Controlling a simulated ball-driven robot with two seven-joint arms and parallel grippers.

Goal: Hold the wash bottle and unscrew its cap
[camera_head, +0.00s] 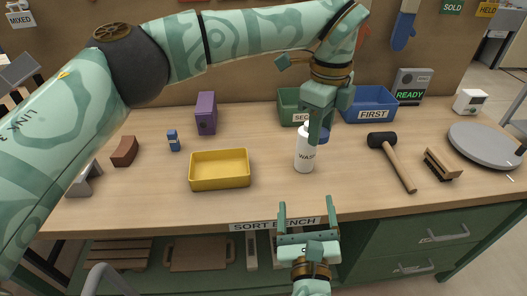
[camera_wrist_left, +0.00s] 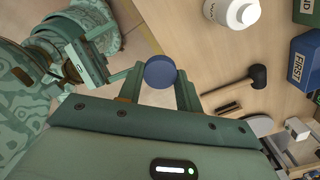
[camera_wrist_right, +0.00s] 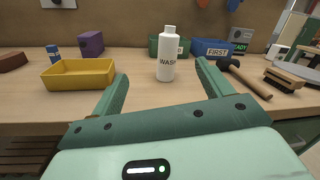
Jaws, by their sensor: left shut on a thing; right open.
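The white wash bottle (camera_head: 305,158) stands upright on the bench, its bare white neck showing in the right wrist view (camera_wrist_right: 166,60). It also shows in the left wrist view (camera_wrist_left: 238,11). My left gripper (camera_head: 319,138) is shut on the round blue cap (camera_wrist_left: 160,71), which is apart from the bottle. In the head view the cap (camera_head: 324,138) is partly hidden by a finger, close to the bottle's top. My right gripper (camera_head: 306,205) is open and empty at the bench's front edge, with the bottle beyond its fingers.
A yellow tray (camera_head: 220,184) lies left of the bottle, a black-headed mallet (camera_head: 396,165) and a brush (camera_head: 441,165) to the right. Green (camera_head: 290,104) and blue FIRST bins (camera_head: 370,104) stand behind. A purple box (camera_head: 206,113) is at the back left. Bench around the bottle is clear.

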